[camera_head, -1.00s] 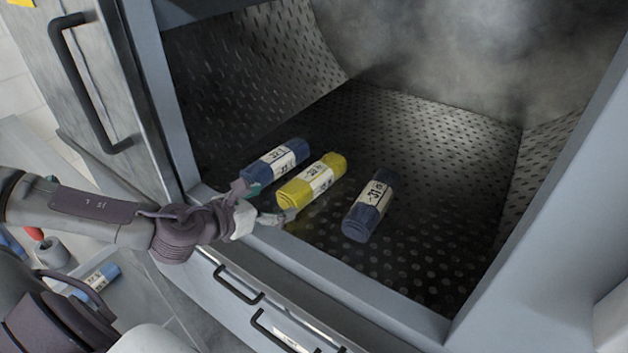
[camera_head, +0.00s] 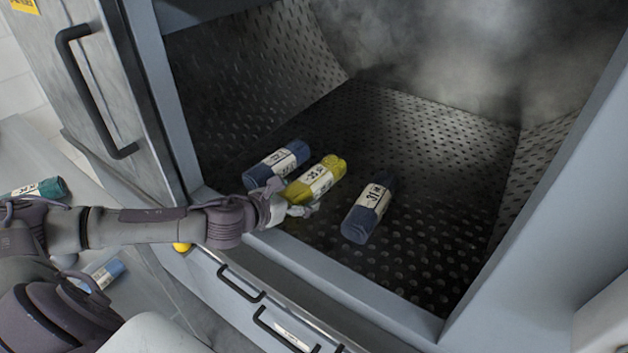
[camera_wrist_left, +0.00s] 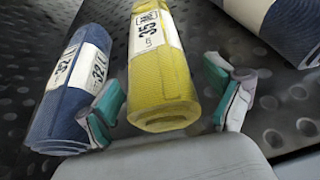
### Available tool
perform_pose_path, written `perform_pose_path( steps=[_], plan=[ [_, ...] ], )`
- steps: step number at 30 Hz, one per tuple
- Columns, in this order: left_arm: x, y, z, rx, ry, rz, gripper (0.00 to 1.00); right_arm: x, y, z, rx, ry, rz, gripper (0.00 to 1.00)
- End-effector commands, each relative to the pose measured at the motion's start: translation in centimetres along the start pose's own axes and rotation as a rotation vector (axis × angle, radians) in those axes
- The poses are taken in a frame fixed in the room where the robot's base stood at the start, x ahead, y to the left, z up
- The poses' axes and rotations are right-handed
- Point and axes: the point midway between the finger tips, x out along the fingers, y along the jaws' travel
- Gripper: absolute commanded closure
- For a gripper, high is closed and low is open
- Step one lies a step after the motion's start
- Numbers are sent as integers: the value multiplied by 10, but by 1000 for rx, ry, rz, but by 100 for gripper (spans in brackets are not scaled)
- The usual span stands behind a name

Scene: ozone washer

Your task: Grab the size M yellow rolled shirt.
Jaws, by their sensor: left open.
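The yellow rolled shirt (camera_head: 317,180) lies on the perforated metal floor inside the washer, with a white label band around it. It also shows in the left wrist view (camera_wrist_left: 163,80), its near end between the two fingers. My left gripper (camera_head: 295,197) reaches in over the washer's front edge. In the left wrist view my left gripper (camera_wrist_left: 165,105) is open, one finger on each side of the roll's near end. I cannot tell whether the fingers touch it. The size mark on the label is too small to read. My right gripper is not in view.
A blue roll (camera_head: 277,165) lies close to the left of the yellow one, and a darker blue roll (camera_head: 368,209) lies to its right. The washer's front sill (camera_head: 335,277) runs below my arm. A teal roll (camera_head: 40,188) and another blue roll (camera_head: 104,272) are outside at left.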

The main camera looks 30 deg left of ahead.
Motion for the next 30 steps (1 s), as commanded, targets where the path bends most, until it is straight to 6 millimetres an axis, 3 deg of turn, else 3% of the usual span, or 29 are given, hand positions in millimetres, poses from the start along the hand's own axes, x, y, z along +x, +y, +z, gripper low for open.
perform_pose_path(
  steps=[5, 18, 30],
  plan=[
    [0, 0, 0, 0, 0, 0, 8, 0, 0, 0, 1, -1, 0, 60],
    [0, 0, 0, 0, 0, 1, 81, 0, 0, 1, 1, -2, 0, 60],
    [-3, 1, 9, 1, -4, 1, 81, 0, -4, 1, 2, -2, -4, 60]
  ],
)
